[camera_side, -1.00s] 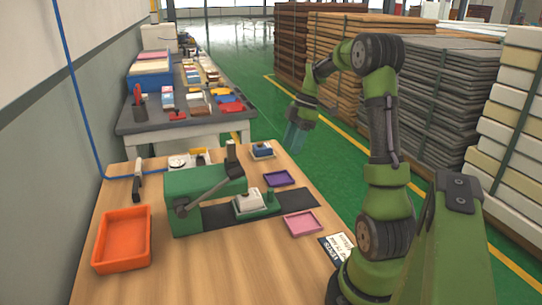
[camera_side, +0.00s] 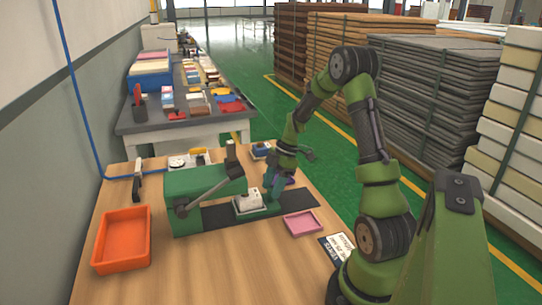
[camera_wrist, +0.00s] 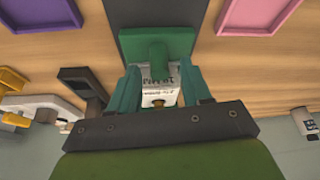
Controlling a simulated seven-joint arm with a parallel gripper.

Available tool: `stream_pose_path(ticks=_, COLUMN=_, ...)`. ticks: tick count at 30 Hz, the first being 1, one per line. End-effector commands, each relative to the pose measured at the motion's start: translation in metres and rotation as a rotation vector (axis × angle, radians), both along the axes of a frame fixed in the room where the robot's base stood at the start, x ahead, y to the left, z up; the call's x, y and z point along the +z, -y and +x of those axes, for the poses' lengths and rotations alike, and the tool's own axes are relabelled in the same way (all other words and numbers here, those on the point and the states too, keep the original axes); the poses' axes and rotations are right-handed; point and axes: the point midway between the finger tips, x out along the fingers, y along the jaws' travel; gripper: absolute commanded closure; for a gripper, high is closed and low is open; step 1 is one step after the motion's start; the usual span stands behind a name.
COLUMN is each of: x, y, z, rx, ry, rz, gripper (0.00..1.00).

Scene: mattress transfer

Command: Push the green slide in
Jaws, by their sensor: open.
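The green slide (camera_side: 270,209) sticks out from the right side of the green machine (camera_side: 190,185), over a dark strip on the table. A small white item (camera_side: 248,203) with printing lies on it. In the wrist view the slide's green plate (camera_wrist: 183,42) and knob (camera_wrist: 152,55) show between and just beyond my fingers, with the printed white item (camera_wrist: 160,78) between them. My gripper (camera_side: 274,188) is open and low over the slide's right part; its teal fingers also show in the wrist view (camera_wrist: 160,88). Contact with the slide is unclear.
A pink tray (camera_side: 318,222) lies to the right of the slide. A purple tray (camera_wrist: 250,32) (camera_wrist: 57,30) is partly behind my gripper. An orange tray (camera_side: 149,240) stands front left. The machine's dark lever (camera_side: 203,198) slants across its front.

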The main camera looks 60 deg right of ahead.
Motion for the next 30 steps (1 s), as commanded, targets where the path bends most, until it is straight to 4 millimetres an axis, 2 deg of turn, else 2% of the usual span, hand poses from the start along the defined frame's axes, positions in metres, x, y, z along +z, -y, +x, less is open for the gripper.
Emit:
stream_pose_path(ticks=6, x=-0.018, y=-0.006, z=0.005, rx=0.0, ry=0.0, rz=0.0, gripper=0.52)
stream_pose_path(ticks=16, x=-0.021, y=-0.007, z=0.005, rx=0.0, ry=0.0, rz=-0.001, gripper=0.53)
stream_pose_path(ticks=25, x=-0.02, y=-0.007, z=0.005, rx=0.0, ry=0.001, rz=-0.001, gripper=0.99)
stream_pose_path(ticks=30, x=-0.02, y=-0.007, z=0.005, rx=0.0, ry=0.001, rz=-0.001, gripper=1.0)
